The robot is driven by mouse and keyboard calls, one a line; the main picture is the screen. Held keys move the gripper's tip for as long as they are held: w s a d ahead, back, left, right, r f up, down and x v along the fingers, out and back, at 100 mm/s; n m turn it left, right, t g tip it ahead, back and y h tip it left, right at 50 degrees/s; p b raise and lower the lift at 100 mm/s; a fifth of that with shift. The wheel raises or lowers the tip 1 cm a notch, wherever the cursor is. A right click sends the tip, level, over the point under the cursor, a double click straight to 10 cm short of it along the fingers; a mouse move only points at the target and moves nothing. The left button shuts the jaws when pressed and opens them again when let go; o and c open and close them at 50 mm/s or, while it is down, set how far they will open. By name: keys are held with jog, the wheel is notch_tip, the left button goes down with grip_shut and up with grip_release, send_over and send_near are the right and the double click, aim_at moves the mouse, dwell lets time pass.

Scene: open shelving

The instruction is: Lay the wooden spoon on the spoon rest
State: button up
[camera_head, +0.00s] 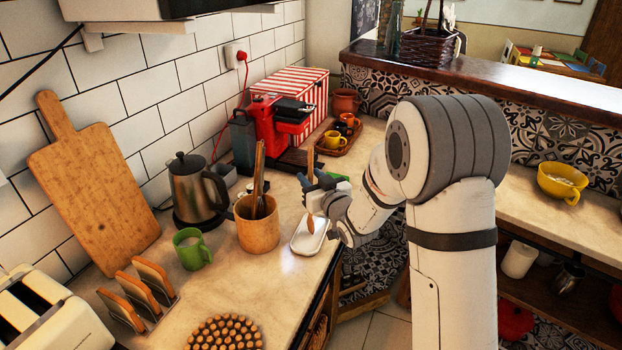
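The wooden spoon (310,223) is upright in my gripper (312,186), handle up and wider end down. My gripper is shut on the spoon around its middle; the fingertips are small and partly hidden by the hand. The spoon's lower end is in front of or over the white spoon rest (302,246), a shallow oblong dish on the counter near its front edge. I cannot tell whether the spoon touches the rest. My arm comes in from the right and covers part of the counter.
A wooden crock (258,233) with utensils stands just left of the rest. A green mug (191,249), a kettle (194,190), a toast rack (139,294) and a round trivet (224,333) are farther left. A red coffee machine (279,124) stands behind. Bare counter lies in front of the crock.

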jog(key=shift+r, duration=0.1)
jog(key=s+d+f+m+g+h+b, duration=0.1)
jog(key=s+d+m+g+h+b, duration=0.45)
jog(key=s+d, duration=1.2)
jog(key=s+d+g+h+p, duration=0.1)
jog(key=s+g+h+p, duration=0.2)
jog(key=s, duration=1.4)
jog(key=g, duration=0.4)
jog(key=shift+s+r, duration=0.15)
jog(key=shift+s, duration=0.25)
jog(key=shift+o, duration=0.5)
jog(key=shift+d+m, duration=0.1)
jog(key=shift+m, duration=0.15)
